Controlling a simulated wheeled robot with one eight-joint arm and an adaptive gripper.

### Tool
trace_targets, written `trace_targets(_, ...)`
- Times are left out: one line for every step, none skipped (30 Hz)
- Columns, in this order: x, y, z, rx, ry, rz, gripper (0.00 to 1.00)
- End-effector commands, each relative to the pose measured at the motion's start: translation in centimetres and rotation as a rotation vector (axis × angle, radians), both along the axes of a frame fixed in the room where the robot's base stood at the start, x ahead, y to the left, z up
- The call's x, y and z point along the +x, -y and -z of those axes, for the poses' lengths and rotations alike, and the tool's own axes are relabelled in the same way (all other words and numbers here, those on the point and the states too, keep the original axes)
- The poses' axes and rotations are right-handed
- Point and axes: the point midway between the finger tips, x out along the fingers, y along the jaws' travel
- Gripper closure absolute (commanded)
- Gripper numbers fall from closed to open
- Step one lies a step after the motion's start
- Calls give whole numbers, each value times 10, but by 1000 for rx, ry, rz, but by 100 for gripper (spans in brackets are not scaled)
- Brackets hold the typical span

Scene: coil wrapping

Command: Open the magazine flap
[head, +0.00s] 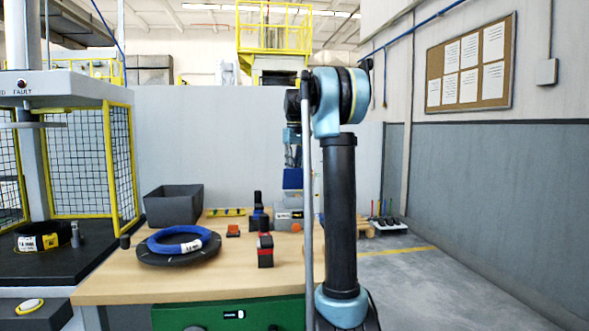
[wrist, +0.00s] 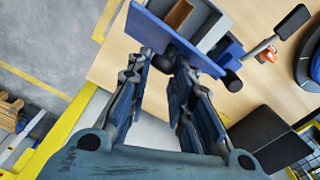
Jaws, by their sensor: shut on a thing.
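The magazine (head: 285,219) is a small grey box at the right rear of the workbench, partly hidden behind my arm. It also shows in the wrist view (wrist: 212,32), with a brown inside. Its blue flap (head: 292,179) stands above the box in the head view. In the wrist view the blue flap (wrist: 165,33) is a tilted plate across the front of the magazine. My gripper (wrist: 163,63) has its two fingertips at the flap's lower edge, shut on it. In the head view my gripper (head: 292,157) is small and partly hidden by the arm.
On the wooden bench (head: 200,280) are a dark bin (head: 173,205), a blue coil (head: 180,241) on a black disc, a black and red tool (head: 265,249) and a small orange object (head: 233,230). A yellow-framed mesh cage (head: 80,160) stands left. Floor right of the bench is largely clear.

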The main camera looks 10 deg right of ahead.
Motion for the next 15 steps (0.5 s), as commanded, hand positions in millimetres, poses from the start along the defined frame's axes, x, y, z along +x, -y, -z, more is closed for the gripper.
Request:
trace_targets(10,8,3,-11,5,7,100)
trace_targets(12,8,4,-11,5,7,100)
trace_targets(16,8,4,-11,4,7,100)
trace_targets(19,8,5,-12,3,7,100)
trace_targets(23,8,6,-11,2,7,100)
trace_targets(26,8,7,-11,1,7,100)
trace_targets(29,8,8,-12,0,7,100)
trace_targets(31,8,9,-11,0,7,100)
trace_targets(34,8,10,-11,-1,7,100)
trace_targets(36,8,11,-11,-1,7,100)
trace_targets(38,8,11,-11,-2,7,100)
trace_targets(39,8,11,-11,-1,7,100)
trace_targets(39,8,10,-11,0,7,100)
trace_targets(39,8,9,-11,1,7,100)
trace_targets(39,8,9,-12,3,7,100)
